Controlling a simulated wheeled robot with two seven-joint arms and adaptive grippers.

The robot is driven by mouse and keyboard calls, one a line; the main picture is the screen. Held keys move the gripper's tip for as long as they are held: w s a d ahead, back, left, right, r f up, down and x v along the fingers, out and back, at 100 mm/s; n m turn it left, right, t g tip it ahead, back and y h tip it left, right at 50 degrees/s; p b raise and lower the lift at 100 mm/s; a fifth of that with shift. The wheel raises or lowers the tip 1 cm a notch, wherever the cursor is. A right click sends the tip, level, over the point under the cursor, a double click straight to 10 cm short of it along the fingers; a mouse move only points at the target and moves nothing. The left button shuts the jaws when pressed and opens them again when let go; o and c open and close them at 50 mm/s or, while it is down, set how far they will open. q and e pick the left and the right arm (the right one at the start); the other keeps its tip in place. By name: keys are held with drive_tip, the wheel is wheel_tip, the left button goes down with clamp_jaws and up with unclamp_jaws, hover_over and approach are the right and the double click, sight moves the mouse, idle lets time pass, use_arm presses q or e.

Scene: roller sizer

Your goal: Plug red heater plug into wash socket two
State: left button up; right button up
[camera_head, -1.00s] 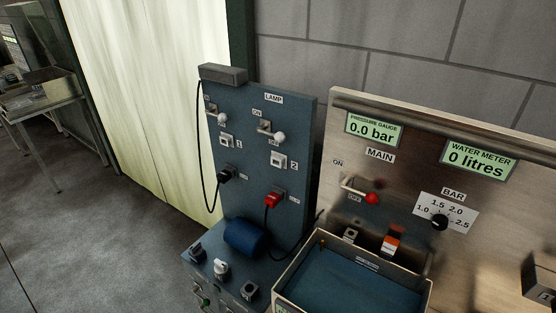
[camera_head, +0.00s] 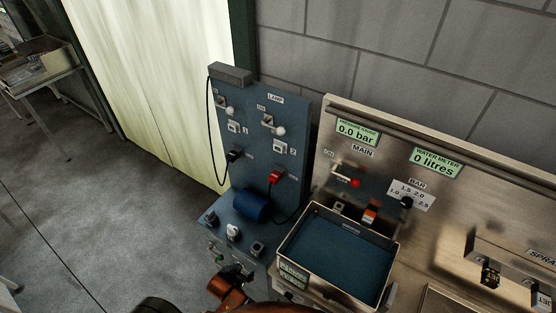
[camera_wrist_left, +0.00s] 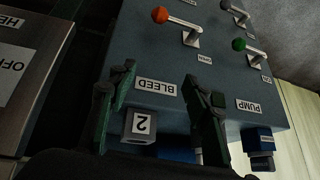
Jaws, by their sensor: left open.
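The red plug (camera_head: 276,177) sits on the blue upright panel (camera_head: 255,125), below the small block marked 2 (camera_head: 279,149). A dark cable runs down from the plug. My left gripper (camera_head: 236,272) is low at the bottom of the head view, below the panel and well apart from the red plug. In the left wrist view my left gripper (camera_wrist_left: 159,76) is open and empty. Its fingers face a blue-grey face with a BLEED label (camera_wrist_left: 156,86). A small grey block marked 2 (camera_wrist_left: 141,124) shows between the fingers. My right gripper is not in view.
A black plug (camera_head: 235,153) sits left of the red one. A blue cylinder (camera_head: 250,206) lies below them. A blue-floored basin (camera_head: 340,255) stands to the right. Levers with an orange knob (camera_wrist_left: 160,15) and a green knob (camera_wrist_left: 239,44) stick out nearby. Floor at left is clear.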

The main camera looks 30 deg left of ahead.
use_arm(q)
drive_tip(key=w+a+r+t+p, duration=0.35)
drive_tip(key=w+r+t, duration=0.25)
drive_tip(key=w+r, duration=0.85)
drive_tip(key=m+t+h+p, duration=0.1)
drive_tip(key=t+h+p, duration=0.2)
drive_tip(key=t, duration=0.3)
approach(271, 181)
drive_tip(key=w, duration=0.2)
drive_tip(key=shift+d, duration=0.25)
drive_tip(key=shift+w+y, duration=0.1)
drive_tip(key=shift+y, duration=0.2)
drive_tip(key=shift+w+d+r+b, duration=0.15)
drive_tip(key=shift+w+b, duration=0.6)
drive_tip(key=shift+w, duration=1.5)
drive_tip(key=shift+w+d+f+b, duration=0.15)
drive_tip(key=shift+w+b, duration=0.6)
drive_tip(key=shift+w, duration=1.45)
drive_tip(key=shift+r+p, duration=0.1)
drive_tip(key=shift+p, duration=0.25)
drive_tip(key=shift+c, duration=0.7)
